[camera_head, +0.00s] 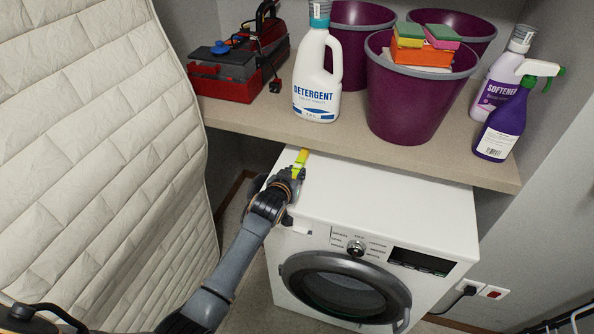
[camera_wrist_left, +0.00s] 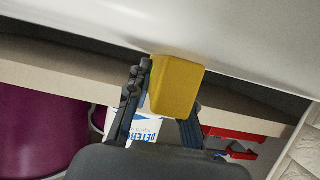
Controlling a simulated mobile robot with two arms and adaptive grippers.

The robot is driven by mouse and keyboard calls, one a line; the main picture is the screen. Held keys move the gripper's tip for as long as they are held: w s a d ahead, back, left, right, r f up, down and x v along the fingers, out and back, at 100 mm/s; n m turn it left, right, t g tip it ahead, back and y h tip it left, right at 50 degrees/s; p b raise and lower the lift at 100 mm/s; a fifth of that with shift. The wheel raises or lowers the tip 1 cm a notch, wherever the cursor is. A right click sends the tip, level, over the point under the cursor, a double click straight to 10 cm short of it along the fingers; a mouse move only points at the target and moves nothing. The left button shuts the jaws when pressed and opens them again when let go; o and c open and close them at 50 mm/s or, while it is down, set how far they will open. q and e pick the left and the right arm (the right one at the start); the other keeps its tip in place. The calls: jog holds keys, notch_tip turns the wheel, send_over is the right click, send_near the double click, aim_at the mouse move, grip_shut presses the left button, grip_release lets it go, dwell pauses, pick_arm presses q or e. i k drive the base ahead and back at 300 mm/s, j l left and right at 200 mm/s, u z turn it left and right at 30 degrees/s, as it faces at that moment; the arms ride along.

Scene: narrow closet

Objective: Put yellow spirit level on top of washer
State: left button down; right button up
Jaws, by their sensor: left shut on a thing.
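The yellow spirit level (camera_head: 300,159) is held in my left gripper (camera_head: 293,175), at the left part of the white washer's top (camera_head: 385,195). In the left wrist view the yellow level (camera_wrist_left: 176,86) sits between the two dark fingers, its end facing the camera. The washer (camera_wrist_left: 230,30) fills the top of that view. I cannot tell whether the level touches the washer top. The gripper hides part of the level. My right gripper is not in view.
A shelf (camera_head: 350,138) overhangs the back of the washer, with a detergent bottle (camera_head: 317,78), purple buckets (camera_head: 410,100), a red toolbox (camera_head: 225,85) and spray bottle (camera_head: 505,120). A quilted panel (camera_head: 100,130) stands at left. The washer top's middle and right are clear.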

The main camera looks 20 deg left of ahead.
aim_at(366, 213)
jog(key=k+l, duration=0.1)
jog(key=k, duration=0.9)
jog(key=l+u, duration=0.05)
jog(key=l, duration=0.05)
